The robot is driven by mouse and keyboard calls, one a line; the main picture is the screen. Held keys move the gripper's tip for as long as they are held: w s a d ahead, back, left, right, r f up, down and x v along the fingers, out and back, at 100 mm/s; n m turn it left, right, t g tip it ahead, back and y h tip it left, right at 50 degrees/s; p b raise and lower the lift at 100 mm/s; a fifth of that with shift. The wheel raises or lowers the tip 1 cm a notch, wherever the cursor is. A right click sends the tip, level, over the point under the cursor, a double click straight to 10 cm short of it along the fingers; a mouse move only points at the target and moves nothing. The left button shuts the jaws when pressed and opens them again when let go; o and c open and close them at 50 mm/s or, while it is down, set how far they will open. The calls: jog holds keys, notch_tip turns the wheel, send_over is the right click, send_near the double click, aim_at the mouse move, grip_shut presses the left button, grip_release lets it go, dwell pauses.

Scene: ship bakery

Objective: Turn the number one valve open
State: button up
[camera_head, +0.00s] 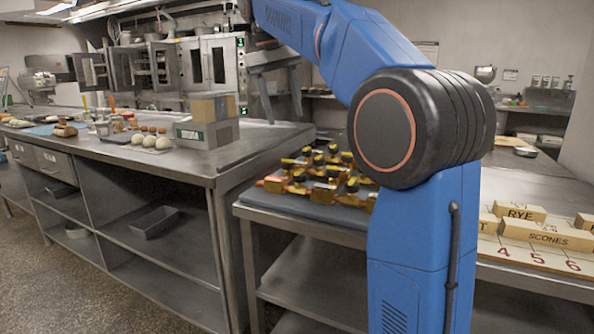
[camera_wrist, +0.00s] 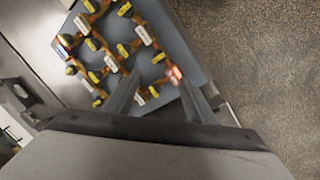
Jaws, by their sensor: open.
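The brass valve assembly (camera_head: 320,178) sits on a grey board (camera_head: 300,203) on the metal table, partly hidden behind my blue arm. It has several yellow handles and black knobs. In the wrist view the valve assembly (camera_wrist: 122,52) shows as a grid of brass pipes with yellow handles, white tags and one reddish tag. The tag markings are too small to read, so I cannot tell which valve is number one. My gripper (camera_wrist: 163,88) is open and empty, its fingers pointing toward the board's edge, one on each side of the reddish tag in the picture. I cannot tell its height.
A steel counter (camera_head: 250,150) with a cardboard box (camera_head: 210,108) and dough balls stands to the left. Wooden blocks marked RYE (camera_head: 519,211) and SCONES (camera_head: 545,234) sit on a numbered board at the right. Speckled floor (camera_wrist: 265,60) is open beside the table.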

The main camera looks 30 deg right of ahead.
aim_at(299, 176)
jog(key=x, duration=1.7)
jog(key=shift+f, duration=0.15)
jog(key=c, duration=1)
